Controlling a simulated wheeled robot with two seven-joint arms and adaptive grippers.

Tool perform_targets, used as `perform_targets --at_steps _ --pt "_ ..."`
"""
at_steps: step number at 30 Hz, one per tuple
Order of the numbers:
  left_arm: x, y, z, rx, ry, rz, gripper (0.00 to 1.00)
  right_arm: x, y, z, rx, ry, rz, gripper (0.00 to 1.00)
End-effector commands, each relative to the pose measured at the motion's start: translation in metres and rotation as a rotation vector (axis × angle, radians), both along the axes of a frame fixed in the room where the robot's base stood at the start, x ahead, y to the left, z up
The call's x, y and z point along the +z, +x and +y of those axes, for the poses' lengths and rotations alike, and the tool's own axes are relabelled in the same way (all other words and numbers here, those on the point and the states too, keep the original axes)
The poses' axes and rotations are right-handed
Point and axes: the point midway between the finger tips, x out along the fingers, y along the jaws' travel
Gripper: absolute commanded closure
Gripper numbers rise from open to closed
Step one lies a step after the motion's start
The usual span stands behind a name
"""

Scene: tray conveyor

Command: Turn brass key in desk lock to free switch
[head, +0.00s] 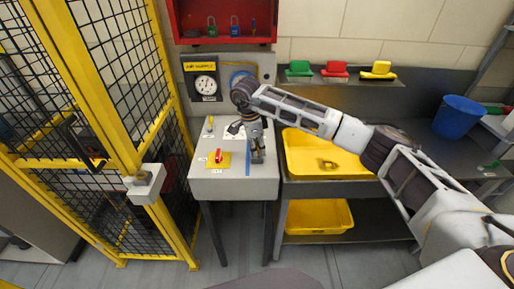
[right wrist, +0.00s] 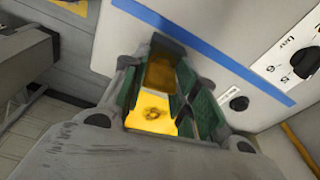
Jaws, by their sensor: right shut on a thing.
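My right gripper (head: 257,157) points down over the right part of the grey desk top (head: 232,187). In the right wrist view its green-padded fingers (right wrist: 172,100) are shut on a yellow-brass piece, seemingly the brass key (right wrist: 152,119). The fingers hide the key's lower end and any lock under it, so I cannot tell how far it is turned. A red switch (head: 219,156) on a yellow plate sits on the desk, left of the gripper. A black knob (right wrist: 306,62) on a numbered white label shows in the right wrist view. My left gripper is out of view.
A yellow mesh fence (head: 112,85) stands left of the desk. A yellow bin (head: 310,158) sits on a bench to the right. A red cabinet (head: 221,40) and a gauge (head: 205,86) are behind. A blue strip (head: 248,160) runs along the desk beside the gripper.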

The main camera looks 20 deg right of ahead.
Motion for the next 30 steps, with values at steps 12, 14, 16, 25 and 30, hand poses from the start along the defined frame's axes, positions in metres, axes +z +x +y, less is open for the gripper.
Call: perform_targets --at_steps 12,14,16,25,30 --pt "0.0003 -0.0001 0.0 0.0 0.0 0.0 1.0 0.0002 0.0004 -0.0001 -0.065 0.0 -0.001 0.98" --pt "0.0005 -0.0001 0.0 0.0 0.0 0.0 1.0 0.0002 0.0005 -0.0002 -0.098 0.0 -0.001 0.98" --pt "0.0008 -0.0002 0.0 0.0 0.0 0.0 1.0 0.0002 0.0004 -0.0001 -0.139 0.0 -0.001 0.98" --pt "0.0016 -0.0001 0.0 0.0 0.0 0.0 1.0 0.0002 0.0001 0.0002 -0.26 0.001 -0.001 0.98" --pt "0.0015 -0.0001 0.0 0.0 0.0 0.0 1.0 0.0001 0.0001 0.0001 -0.261 0.0 0.0 0.98"
